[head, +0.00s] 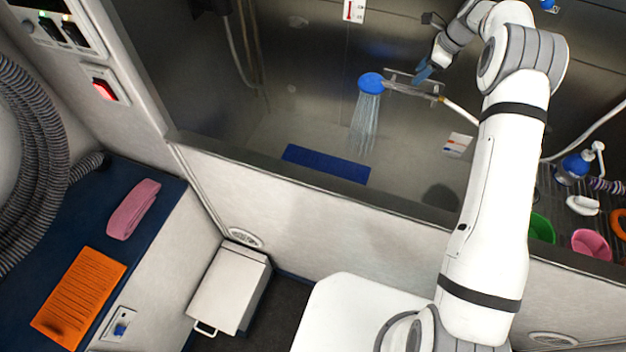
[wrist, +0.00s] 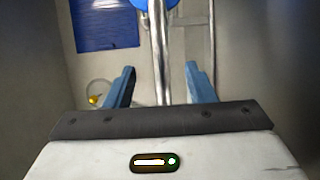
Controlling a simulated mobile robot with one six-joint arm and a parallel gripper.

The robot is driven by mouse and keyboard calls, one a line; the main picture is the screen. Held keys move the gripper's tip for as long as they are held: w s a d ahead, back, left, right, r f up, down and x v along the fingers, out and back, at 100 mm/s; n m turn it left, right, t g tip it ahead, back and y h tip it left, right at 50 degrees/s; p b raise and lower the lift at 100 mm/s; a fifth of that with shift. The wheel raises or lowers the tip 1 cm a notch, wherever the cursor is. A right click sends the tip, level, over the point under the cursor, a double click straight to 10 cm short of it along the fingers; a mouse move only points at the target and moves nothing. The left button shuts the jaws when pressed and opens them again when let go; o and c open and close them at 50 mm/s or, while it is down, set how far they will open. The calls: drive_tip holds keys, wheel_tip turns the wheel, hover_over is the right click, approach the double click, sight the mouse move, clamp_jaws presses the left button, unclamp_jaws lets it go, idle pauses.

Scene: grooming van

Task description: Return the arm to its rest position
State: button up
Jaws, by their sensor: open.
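My arm reaches up the right side of the head view and bends over the tub. My gripper (head: 426,72) is beside the handle end of a blue shower head (head: 371,83), close to its rail holder (head: 412,88). In the wrist view my gripper (wrist: 160,82) has its two blue fingers apart. The silver shower handle (wrist: 159,45) runs through the gap between them in the picture; whether it lies between the fingers or beyond them I cannot tell. The shower head's blue edge (wrist: 155,4) shows at the top. Water sprays down from it.
A blue mat (head: 325,164) lies on the tub floor. The tub's front wall (head: 300,215) stands between the tub and my base. A white hose (head: 460,112) runs behind my arm. A white bin (head: 228,285) stands at lower left.

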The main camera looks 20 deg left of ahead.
drive_tip(key=shift+v, duration=0.9)
drive_tip(key=s+d+r+n+t+h+b, duration=0.1)
drive_tip(key=s+d+r+n, duration=0.25)
drive_tip(key=s+r, duration=0.55)
drive_tip(key=s+d+r+n+t+h, duration=0.1)
drive_tip(key=s+d+r+n, duration=0.3)
drive_tip(key=s+r, duration=0.6)
drive_tip(key=s+d+f+n+h, duration=0.1)
drive_tip(key=s+f+n, duration=0.1)
drive_tip(key=s, duration=0.7)
drive_tip(key=s+d+f+n+t, duration=0.1)
drive_tip(key=s+d+n, duration=0.1)
drive_tip(key=s+n, duration=0.3)
drive_tip(key=s+d+f+n+h, duration=0.1)
drive_tip(key=s+f+n, duration=0.1)
drive_tip(key=s, duration=1.1)
drive_tip(key=shift+s+d+f+n+h+b, duration=0.35)
drive_tip(key=shift+f+n+b, duration=0.1)
drive_tip(key=shift+n, duration=0.4)
drive_tip(key=shift+c, duration=0.4)
